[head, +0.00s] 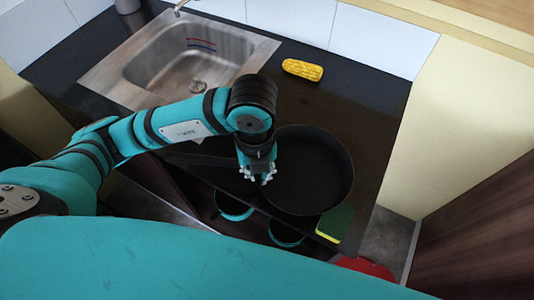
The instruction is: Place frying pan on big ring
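The black frying pan (312,172) lies on the dark counter right of the sink, with its dark handle (200,160) pointing left. My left gripper (257,177) is at the pan's left side, where the handle meets the rim. Its fingertips look spread apart, and I see nothing clearly clamped between them. The arm hides part of the handle. I cannot make out the big ring on the dark surface. My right gripper is not in view.
A steel sink (185,55) is set in the counter (360,110) at the back left. A yellow corn cob (303,69) lies behind the pan. A green and yellow sponge (334,222) is near the front edge. A red object (366,268) is below.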

